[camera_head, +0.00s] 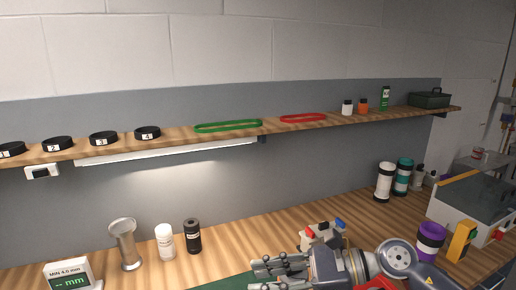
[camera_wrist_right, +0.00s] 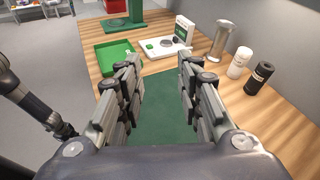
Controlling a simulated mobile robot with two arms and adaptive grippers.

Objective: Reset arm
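My right gripper (camera_head: 265,271) reaches in low at the middle of the head view, above the wooden workbench (camera_head: 205,262). In the right wrist view its two fingers (camera_wrist_right: 160,95) stand wide apart with nothing between them. They hang over a dark green mat (camera_wrist_right: 165,112) on the bench. An arm with a dark gripper (camera_wrist_right: 64,131) shows at the left edge of the right wrist view, off the bench over the grey floor. It seems to be my left arm, and its finger opening is too small to tell. My left gripper is not in the head view.
Near the right gripper stand a metal cup (camera_head: 124,245), a white bottle (camera_head: 165,242) and a black bottle (camera_head: 192,236). A gauge (camera_head: 72,275) and a green tray (camera_wrist_right: 118,56) lie beyond. A shelf (camera_head: 290,128) with numbered black discs and rings runs above. A purple-banded jar (camera_head: 430,241) stands right.

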